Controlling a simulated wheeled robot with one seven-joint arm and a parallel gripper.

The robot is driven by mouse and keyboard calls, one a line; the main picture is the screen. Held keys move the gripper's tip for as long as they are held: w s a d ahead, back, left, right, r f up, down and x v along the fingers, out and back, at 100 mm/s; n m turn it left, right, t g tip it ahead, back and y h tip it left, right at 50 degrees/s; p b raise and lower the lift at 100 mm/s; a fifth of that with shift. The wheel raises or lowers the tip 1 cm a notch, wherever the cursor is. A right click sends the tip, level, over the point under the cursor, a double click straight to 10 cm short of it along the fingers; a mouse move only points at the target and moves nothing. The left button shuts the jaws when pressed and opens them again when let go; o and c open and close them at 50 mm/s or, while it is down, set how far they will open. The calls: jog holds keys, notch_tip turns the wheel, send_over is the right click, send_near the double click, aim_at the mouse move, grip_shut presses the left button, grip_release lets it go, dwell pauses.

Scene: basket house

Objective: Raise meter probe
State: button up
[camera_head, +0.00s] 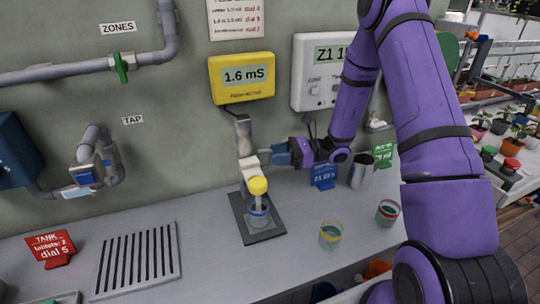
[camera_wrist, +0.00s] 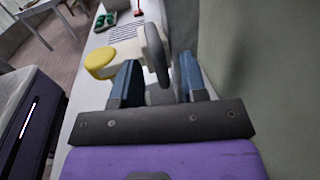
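The meter probe has a yellow round cap (camera_head: 258,185) on a pale bracket carried by a grey wall post (camera_head: 243,135). Its pale shaft reaches down into a clear cup (camera_head: 259,219) on a dark square mat (camera_head: 265,238). The yellow meter (camera_head: 242,76) above reads 1.6 mS. My gripper (camera_head: 281,158) is at the right side of the bracket. Contact with the knob is not clear. The yellow cap shows left of it (camera_wrist: 100,62).
Two cups, one with a yellow rim (camera_head: 330,236) and one with a red rim (camera_head: 387,213), stand at the right. A blue card (camera_head: 323,177) and a grey beaker (camera_head: 361,171) stand behind.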

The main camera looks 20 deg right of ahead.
jog(key=shift+w+a, duration=0.2)
jog(key=shift+a, duration=1)
jog(key=shift+c, duration=0.4)
grip_shut()
jog(key=shift+w+d+r, duration=0.1)
jog(key=shift+w+r, duration=0.05)
jog(key=shift+r, duration=3.75)
grip_release()
jog(key=shift+o, duration=0.4)
